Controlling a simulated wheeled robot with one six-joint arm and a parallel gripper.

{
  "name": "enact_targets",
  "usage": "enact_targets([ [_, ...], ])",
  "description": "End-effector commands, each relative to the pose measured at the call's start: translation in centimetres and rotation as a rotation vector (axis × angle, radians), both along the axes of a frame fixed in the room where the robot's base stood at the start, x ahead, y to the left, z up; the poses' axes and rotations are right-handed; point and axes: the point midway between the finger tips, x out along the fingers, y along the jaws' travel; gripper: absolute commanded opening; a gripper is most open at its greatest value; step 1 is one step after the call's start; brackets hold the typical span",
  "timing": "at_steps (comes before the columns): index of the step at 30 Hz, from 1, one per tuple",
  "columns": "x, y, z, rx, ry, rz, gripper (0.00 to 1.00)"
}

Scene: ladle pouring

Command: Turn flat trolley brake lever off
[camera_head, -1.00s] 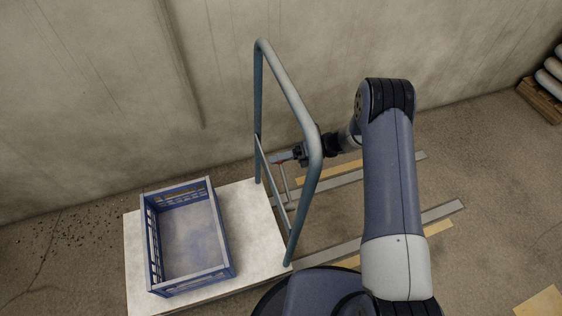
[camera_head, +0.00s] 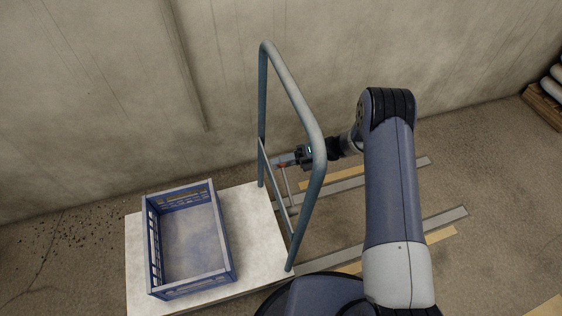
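The flat trolley has a white deck (camera_head: 250,215) and a tall blue-grey tubular push handle (camera_head: 299,100) at its right end. The brake lever (camera_head: 285,183) is a thin upright rod with a reddish top, beside the handle's lower crossbar. My gripper (camera_head: 284,161) is at the lever's top, seen through the handle frame. Its fingers point left and the reddish part shows at their lower edge. The fingers are small and overlap the lever, so I cannot tell whether they are closed on it. The handle's right tube partly hides my wrist.
A blue plastic crate (camera_head: 228,262) stands on the deck. A concrete wall (camera_head: 110,90) rises close behind the trolley. Grey and yellow strips (camera_head: 385,179) mark the floor on the right. A pallet with white cylinders (camera_head: 546,102) is at the far right.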

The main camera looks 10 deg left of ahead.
Motion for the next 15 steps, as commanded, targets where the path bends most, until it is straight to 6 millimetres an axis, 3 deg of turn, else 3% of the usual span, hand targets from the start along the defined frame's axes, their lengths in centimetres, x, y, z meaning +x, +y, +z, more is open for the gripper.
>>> enact_targets([
  [10, 0.2, -0.3, 0.1, 0.000, -0.001, -0.002, 0.50],
  [15, 1.2, -2.3, 0.5, 0.001, -0.002, -0.005, 0.50],
])
